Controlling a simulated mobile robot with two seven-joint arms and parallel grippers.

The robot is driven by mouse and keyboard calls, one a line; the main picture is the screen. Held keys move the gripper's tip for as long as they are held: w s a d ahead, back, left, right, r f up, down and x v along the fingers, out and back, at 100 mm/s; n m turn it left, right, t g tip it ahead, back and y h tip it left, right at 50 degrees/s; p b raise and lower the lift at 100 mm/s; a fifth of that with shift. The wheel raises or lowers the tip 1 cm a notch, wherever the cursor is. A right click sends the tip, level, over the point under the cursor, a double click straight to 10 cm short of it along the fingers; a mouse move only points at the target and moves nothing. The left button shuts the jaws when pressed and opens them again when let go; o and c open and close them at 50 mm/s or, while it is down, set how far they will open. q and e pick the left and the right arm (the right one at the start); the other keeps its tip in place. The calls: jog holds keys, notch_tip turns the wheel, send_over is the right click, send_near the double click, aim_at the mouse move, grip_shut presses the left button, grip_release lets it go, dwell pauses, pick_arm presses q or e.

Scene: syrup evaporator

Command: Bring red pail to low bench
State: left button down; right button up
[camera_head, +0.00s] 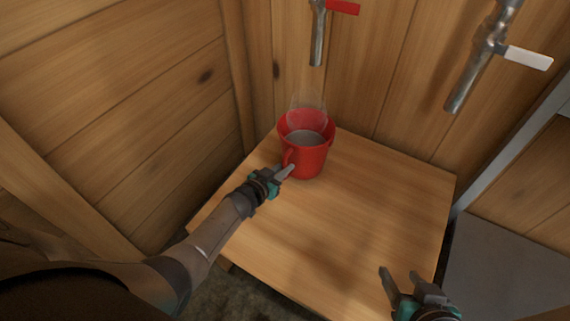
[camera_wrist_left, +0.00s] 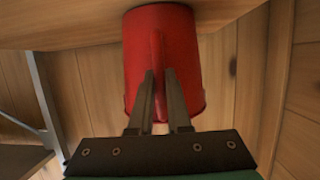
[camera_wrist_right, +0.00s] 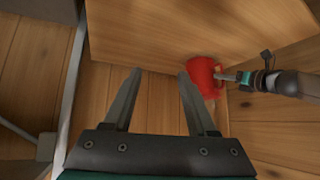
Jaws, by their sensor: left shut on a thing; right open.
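The red pail (camera_head: 311,158) stands upright near the back corner of a wooden bench top (camera_head: 340,225). It holds a greyish liquid, and faint steam shows above it. My left gripper (camera_head: 289,171) is shut on the pail's handle. In the left wrist view the two fingers (camera_wrist_left: 160,100) close on the handle at the near side of the red pail (camera_wrist_left: 185,60). My right gripper (camera_head: 408,285) is open and empty over the bench's front right corner. The right wrist view shows its fingers (camera_wrist_right: 158,100) apart, with the red pail (camera_wrist_right: 206,77) beyond them.
A metal tap with a red lever (camera_head: 342,7) is on the back wall above the pail. Another tap with a white lever (camera_head: 527,57) is to the right. Plank walls (camera_head: 130,90) close in the left and back. The right part of the bench top is clear.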

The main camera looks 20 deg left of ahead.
jog(key=shift+s+d+g+h+p, duration=0.95)
jog(key=shift+s+d+g, duration=0.75)
jog(key=shift+s+d, duration=0.35)
pick_arm(q)
jog(key=s+d+p, duration=0.1)
jog(key=s+p, duration=0.3)
jog(key=s, duration=2.1)
jog(key=shift+s+p, duration=0.3)
jog(key=shift+s, duration=0.1)
pick_arm(e)
notch_tip(320, 180, down, 8)
jog(key=s+g, duration=0.1)
jog(key=shift+d+f+g, duration=0.2)
jog(key=shift+d+g, duration=0.05)
jog(key=shift+g, duration=0.15)
pick_arm(q)
jog(key=shift+f, duration=0.1)
jog(key=shift+d, duration=0.15)
